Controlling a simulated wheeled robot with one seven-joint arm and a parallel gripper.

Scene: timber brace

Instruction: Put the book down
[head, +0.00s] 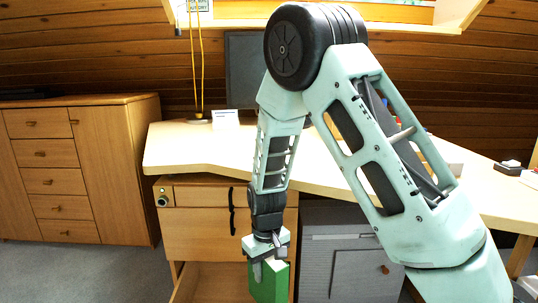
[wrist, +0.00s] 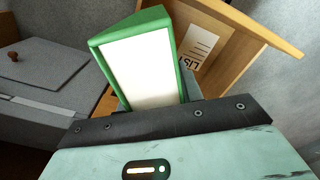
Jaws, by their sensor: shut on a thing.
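The book (head: 268,283) has a green cover and hangs upright from my gripper (head: 266,262) in the head view. My gripper is shut on the upper part of the book. In the wrist view the book (wrist: 140,65) shows its white page edges inside the green cover, beyond the dark edge of the gripper housing. The fingertips are hidden in the wrist view. In the head view the book is in front of an open wooden drawer (head: 210,283) under the desk. The book's lower end is cut off by the bottom of the frame.
The open drawer, with a white printed paper (wrist: 198,45) in it, lies beyond the book in the wrist view. A grey cabinet (head: 345,265) stands right of the drawer. The desk top (head: 200,150) is above, with bare room at its left. A wooden dresser (head: 75,170) stands left.

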